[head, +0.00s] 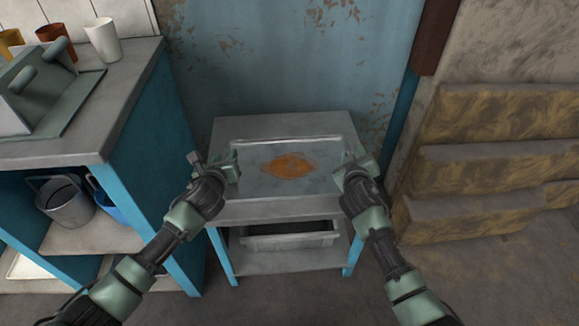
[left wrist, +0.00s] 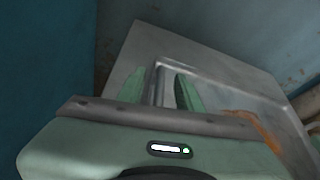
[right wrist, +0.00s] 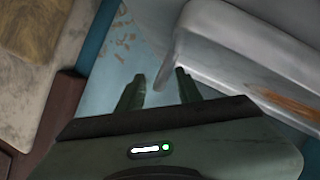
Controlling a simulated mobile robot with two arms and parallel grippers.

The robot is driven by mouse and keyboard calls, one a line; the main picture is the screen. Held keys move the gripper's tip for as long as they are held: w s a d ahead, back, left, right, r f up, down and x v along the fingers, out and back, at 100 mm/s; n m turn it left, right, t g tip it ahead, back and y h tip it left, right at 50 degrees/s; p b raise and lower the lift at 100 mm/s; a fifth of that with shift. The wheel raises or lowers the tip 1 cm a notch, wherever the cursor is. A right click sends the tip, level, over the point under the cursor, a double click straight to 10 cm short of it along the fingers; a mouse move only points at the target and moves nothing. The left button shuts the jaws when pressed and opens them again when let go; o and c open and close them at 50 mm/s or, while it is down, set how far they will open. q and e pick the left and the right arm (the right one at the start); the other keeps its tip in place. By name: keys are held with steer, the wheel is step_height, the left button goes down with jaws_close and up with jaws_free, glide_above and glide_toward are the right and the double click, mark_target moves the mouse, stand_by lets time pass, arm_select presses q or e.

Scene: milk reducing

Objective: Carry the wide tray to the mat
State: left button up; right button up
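The wide tray (head: 325,141) is a shallow grey metal tray with an orange patch (head: 289,165) on its floor. It sits on top of a small grey table. My left gripper (head: 231,163) is at the tray's left end, open, with the tray's end wall (left wrist: 161,84) between its fingers. My right gripper (head: 351,161) is at the tray's right end, open. In the right wrist view the tray's corner (right wrist: 182,50) shows just beyond its fingertips, and no grip shows. No mat can be made out for certain; a flat grey-green slab (head: 78,108) lies on the left counter.
The table (head: 280,125) has a lower shelf with another grey tray (head: 290,241). The left counter (head: 130,85) holds cups (head: 103,40) and a grey object with knobs (head: 30,90); buckets (head: 63,200) stand below. Brown steps (head: 480,165) rise on the right. A blue wall stands behind.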

arm_select(q)
jaws_close()
arm_select(e)
jaws_close()
stand_by(1.1)
steer(key=shift+r, duration=0.1)
